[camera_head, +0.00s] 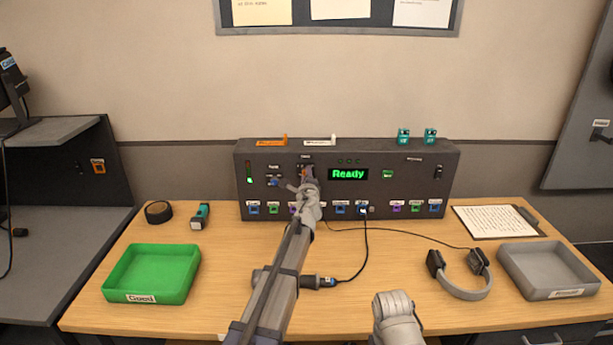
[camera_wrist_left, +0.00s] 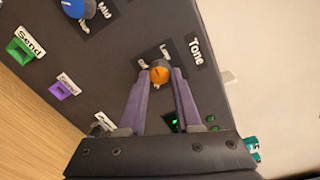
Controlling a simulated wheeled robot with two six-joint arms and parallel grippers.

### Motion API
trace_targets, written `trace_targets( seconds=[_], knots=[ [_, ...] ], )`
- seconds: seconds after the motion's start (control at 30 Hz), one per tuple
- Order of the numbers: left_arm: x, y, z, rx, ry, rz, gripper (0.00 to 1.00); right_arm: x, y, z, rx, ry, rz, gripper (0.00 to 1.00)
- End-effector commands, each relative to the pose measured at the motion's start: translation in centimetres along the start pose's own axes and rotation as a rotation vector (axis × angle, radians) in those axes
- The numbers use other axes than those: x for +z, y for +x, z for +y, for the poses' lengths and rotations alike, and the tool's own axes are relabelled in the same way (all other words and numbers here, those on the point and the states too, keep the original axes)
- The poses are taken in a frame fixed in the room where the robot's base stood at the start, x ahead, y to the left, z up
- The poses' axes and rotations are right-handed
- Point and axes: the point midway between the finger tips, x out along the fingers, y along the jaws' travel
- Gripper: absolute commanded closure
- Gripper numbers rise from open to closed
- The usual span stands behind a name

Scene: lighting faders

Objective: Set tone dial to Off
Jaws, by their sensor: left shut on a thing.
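The tone dial (camera_wrist_left: 159,75) is an orange knob beside a label reading "Tone" in the left wrist view. Small words, seemingly "Low" and "Off", are printed near it; which one its pointer faces is too small to tell. My left gripper (camera_wrist_left: 160,82) is shut on the dial, a purple finger on either side. In the head view my left gripper (camera_head: 307,178) reaches the upper left part of the dark console (camera_head: 410,185), and the arm covers part of the panel. My right gripper is not visible; only a grey part of that arm shows at the bottom.
A blue knob (camera_wrist_left: 74,8), a green "Send" button (camera_wrist_left: 19,50) and a purple button (camera_wrist_left: 60,90) are near the dial. The console's display (camera_head: 348,174) reads "Ready". A green tray (camera_head: 150,295), headphones (camera_head: 465,290) and a grey tray (camera_head: 545,255) stand on the desk.

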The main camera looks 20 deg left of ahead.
Motion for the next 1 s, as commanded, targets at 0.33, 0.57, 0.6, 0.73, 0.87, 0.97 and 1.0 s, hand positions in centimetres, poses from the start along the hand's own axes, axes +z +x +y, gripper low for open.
trace_targets(
  seconds=[0.33, 0.57, 0.6, 0.73, 0.87, 0.97, 1.0],
  knots=[
    [0.11, -0.08, 0.04, -0.002, -0.33, 0.022, 1.0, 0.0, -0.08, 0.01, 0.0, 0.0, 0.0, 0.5],
    [0.15, -0.09, 0.06, -0.004, -0.542, 0.036, 1.0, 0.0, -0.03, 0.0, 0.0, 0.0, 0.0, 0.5],
    [0.15, -0.1, 0.06, -0.005, -0.577, 0.039, 1.0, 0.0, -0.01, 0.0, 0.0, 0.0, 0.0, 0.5],
    [0.16, -0.1, 0.06, -0.006, -0.681, 0.047, 1.0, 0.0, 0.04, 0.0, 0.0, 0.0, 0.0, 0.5],
    [0.19, -0.11, 0.07, -0.007, -0.77, 0.052, 1.0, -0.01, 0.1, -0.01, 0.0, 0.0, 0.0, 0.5],
    [0.22, -0.11, 0.08, -0.007, -0.825, 0.055, 1.0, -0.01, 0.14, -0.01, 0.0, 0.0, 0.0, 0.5],
    [0.23, -0.11, 0.08, -0.007, -0.844, 0.056, 1.0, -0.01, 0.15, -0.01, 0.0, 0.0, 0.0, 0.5]
  ],
)
